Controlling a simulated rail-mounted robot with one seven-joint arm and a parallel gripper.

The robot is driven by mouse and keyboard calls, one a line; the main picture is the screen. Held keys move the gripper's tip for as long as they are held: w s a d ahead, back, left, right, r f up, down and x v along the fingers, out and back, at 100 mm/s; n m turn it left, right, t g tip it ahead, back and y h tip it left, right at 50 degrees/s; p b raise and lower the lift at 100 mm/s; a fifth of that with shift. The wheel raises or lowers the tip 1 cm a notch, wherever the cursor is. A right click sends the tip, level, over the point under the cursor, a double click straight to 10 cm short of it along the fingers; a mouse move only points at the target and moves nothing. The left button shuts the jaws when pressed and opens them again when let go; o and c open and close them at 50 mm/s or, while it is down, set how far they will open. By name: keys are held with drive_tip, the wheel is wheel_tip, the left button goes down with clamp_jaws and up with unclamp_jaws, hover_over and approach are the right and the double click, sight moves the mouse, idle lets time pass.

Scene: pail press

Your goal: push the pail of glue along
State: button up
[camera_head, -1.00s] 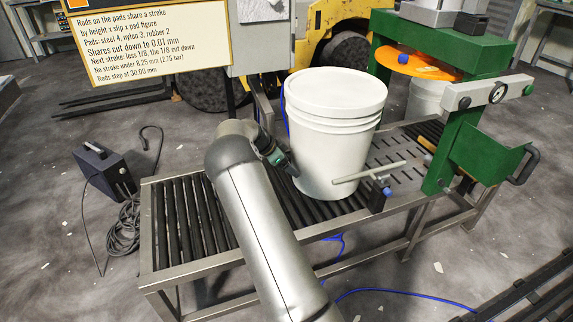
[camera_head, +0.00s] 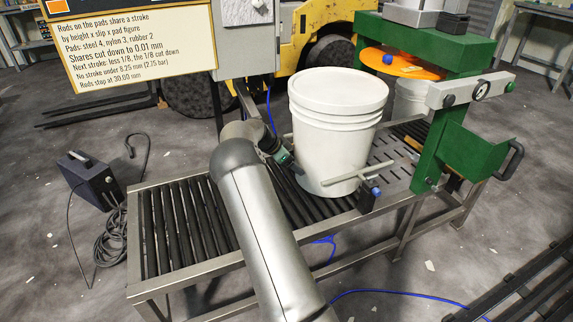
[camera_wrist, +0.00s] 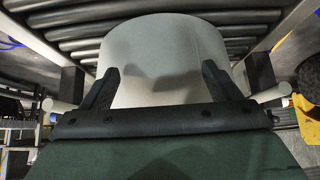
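The white lidded pail (camera_head: 335,125) stands upright on the roller conveyor, short of the green press (camera_head: 440,150). My gripper (camera_head: 296,168) is low at the pail's left side. In the wrist view, its two dark fingers are spread apart with the pale pail wall (camera_wrist: 165,60) in front of and between them. The pail is wider than the gap, so it is not gripped. The fingers look to be at the wall; I cannot tell exact contact. A pale rod (camera_head: 345,178) on a dark post with a blue knob stands along the pail's near side.
The conveyor (camera_head: 185,225) has bare rollers to the left. A slotted plate (camera_head: 397,155) lies between pail and press, and an orange disc (camera_head: 400,62) hangs under the press head. A sign (camera_head: 130,45) stands behind. A dark box (camera_head: 90,178) and cables lie on the floor.

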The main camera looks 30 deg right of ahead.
drive_tip(key=shift+s+d, duration=0.2)
drive_tip(key=shift+d, duration=0.9)
drive_tip(key=s+d, duration=0.1)
drive_tip(key=d, duration=0.6)
drive_tip(key=shift+s+d, duration=0.2)
drive_tip(key=shift+d, duration=0.2)
drive_tip(key=s+d, duration=0.1)
drive_tip(key=d, duration=0.7)
drive_tip(key=shift+s+p, duration=0.2)
drive_tip(key=shift+p, duration=0.15)
idle(0.6)
